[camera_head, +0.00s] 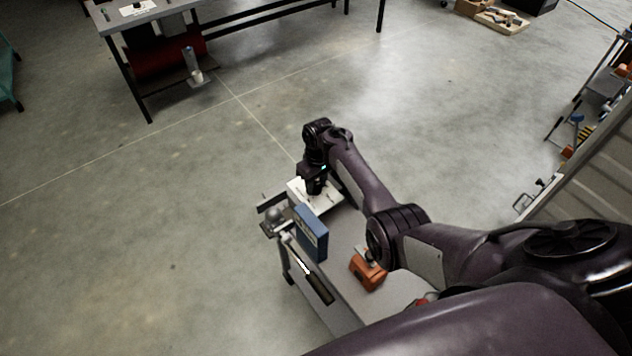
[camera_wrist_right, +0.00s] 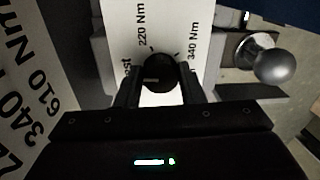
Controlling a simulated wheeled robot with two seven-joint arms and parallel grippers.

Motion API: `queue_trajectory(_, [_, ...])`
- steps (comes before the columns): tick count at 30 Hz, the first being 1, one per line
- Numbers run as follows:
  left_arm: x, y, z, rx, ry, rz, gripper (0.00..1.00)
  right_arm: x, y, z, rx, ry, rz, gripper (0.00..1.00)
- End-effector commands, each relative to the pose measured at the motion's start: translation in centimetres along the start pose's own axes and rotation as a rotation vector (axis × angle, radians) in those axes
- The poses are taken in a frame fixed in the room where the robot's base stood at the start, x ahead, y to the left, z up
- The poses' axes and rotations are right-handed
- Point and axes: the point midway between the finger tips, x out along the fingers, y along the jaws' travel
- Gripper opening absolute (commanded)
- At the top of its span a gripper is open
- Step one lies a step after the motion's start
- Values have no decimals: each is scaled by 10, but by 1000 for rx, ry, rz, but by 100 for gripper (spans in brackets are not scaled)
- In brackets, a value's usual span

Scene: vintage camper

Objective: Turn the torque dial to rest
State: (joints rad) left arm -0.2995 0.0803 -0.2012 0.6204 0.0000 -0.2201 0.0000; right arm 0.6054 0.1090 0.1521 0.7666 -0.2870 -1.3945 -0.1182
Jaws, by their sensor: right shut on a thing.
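The torque dial (camera_wrist_right: 158,70) is a round black knob on a white plate (camera_wrist_right: 118,22) in the right wrist view. The plate carries the marks "220 Nm", "340 Nm" and a partly hidden word ending in "st". My right gripper (camera_wrist_right: 160,84) has one finger on each side of the dial and is shut on it. A small pale line shows on the dial's left part. In the head view my right gripper (camera_head: 315,187) points down onto the white plate (camera_head: 325,203) at the bench's far end and hides the dial. My left gripper is out of view.
A metal ball (camera_wrist_right: 267,60) stands right of the plate. On the bench (camera_head: 345,238) are a blue box (camera_head: 312,234), a black-handled tool (camera_head: 318,288) and an orange object (camera_head: 368,270). A larger table (camera_head: 168,10) stands far left. The floor between is clear.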

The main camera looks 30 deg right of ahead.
Motion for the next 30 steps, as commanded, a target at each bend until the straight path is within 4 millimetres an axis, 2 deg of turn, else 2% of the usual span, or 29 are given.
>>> queue_trajectory(9, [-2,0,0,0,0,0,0,-2,1,-2,-116,-2,2,12])
queue_trajectory(25, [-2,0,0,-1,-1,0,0,-2,1,-2,-140,-2,2,12])
queue_trajectory(26, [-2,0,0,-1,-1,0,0,-2,1,-2,-140,-2,2,38])
queue_trajectory(30, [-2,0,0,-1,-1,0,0,-1,1,-2,-139,-3,2,56])
